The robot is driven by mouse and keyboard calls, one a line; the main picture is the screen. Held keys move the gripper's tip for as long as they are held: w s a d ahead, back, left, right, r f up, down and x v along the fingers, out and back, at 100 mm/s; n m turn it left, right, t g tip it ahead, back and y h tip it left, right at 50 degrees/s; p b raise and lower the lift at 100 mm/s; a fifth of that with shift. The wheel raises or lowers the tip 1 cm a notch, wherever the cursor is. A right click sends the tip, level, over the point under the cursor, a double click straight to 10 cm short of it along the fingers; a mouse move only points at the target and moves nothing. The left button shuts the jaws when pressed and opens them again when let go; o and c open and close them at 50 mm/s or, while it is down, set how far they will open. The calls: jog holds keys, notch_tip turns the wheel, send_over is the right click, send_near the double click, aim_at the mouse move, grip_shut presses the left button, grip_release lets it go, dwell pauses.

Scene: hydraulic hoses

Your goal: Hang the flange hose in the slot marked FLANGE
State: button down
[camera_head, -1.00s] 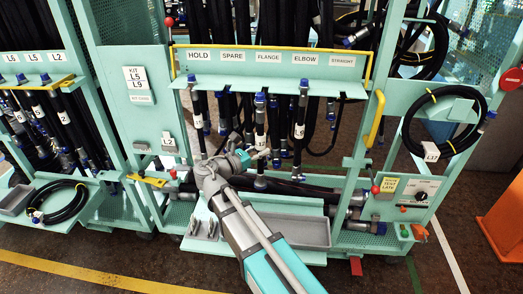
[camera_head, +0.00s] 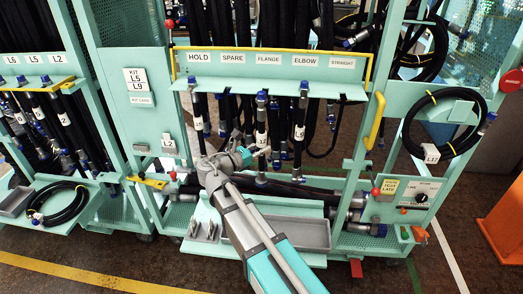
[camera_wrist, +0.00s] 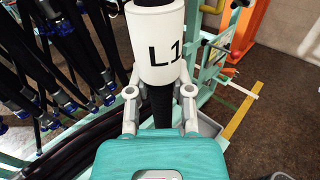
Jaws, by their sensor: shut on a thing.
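My gripper (camera_head: 262,152) is shut on a black hose (camera_wrist: 160,106) with a white sleeve (camera_wrist: 157,45) reading "L1", the rest of its marking cut off. In the wrist view the fingers close on either side of the hose just below the sleeve. In the head view this hose (camera_head: 261,138) hangs upright below the FLANGE label (camera_head: 269,58), its blue top end (camera_head: 261,98) at the rail's front edge. I cannot tell whether it is seated in the slot. The lower end shows below my gripper.
The turquoise rail (camera_head: 232,83) also carries HOLD, SPARE, ELBOW and STRAIGHT labels. Labelled hoses hang under HOLD (camera_head: 198,112) and ELBOW (camera_head: 300,120), close on both sides. A grey tray (camera_head: 300,232) sits below. A yellow handle (camera_head: 375,120) stands at the right post.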

jog(key=w, duration=1)
jog(key=shift+w+d+f+b, duration=0.2)
jog(key=shift+w+f+b, duration=0.1)
dwell(1.5)
dwell(0.5)
jog(key=shift+c, duration=2.2)
grip_release()
jog(key=v, duration=1.2)
jog(key=shift+s+d, duration=0.1)
